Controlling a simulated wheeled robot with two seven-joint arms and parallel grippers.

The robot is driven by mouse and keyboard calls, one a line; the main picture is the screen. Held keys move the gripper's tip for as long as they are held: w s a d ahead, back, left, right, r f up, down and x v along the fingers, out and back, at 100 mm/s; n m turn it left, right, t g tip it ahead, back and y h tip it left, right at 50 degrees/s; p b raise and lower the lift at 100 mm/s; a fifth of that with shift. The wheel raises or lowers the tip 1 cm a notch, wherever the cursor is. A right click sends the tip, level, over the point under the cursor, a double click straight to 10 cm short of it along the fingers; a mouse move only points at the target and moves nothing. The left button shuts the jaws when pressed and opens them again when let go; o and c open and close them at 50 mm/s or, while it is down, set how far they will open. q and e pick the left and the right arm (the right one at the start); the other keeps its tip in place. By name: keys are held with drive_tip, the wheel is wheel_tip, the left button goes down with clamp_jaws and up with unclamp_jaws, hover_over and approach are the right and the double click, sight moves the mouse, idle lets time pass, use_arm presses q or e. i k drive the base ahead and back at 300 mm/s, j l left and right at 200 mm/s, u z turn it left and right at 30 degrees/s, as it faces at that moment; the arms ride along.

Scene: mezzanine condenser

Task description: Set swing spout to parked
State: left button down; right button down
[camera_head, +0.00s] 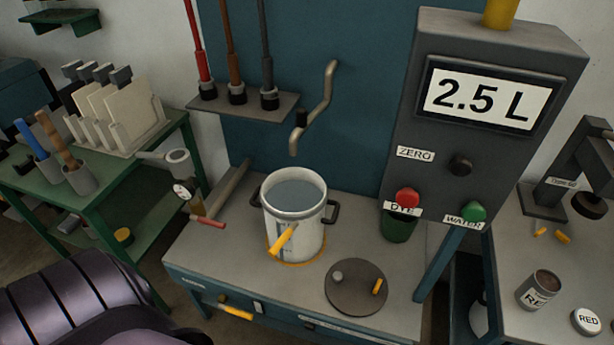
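The swing spout (318,108) is a bent, tan metal pipe in front of the blue back panel. Its upper end is near the panel, and its lower end hangs down to the left, just above the far rim of the pot in the picture. I cannot tell whether the tip is over the pot's opening or behind it. The white pot (311,237) has two dark side handles and holds greyish liquid. It stands upright on the grey bench top, with a yellow handle at its front. Neither of my grippers is in view.
A dark control box (400,130) reading 2.5 L stands right of the spout, with red and green buttons. A shelf (243,106) with red, brown and grey rods is at its left. A round dark plate (356,287) lies front right of the pot.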

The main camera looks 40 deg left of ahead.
sight(302, 121)
drive_tip(key=k+j, duration=0.1)
drive_tip(key=j, duration=0.65)
drive_tip(key=k+j, duration=0.1)
drive_tip(key=j, duration=0.65)
drive_tip(key=k+j+u, duration=0.1)
drive_tip(key=j, duration=0.65)
drive_tip(key=j+z, duration=0.15)
drive_tip(key=j, duration=1.15)
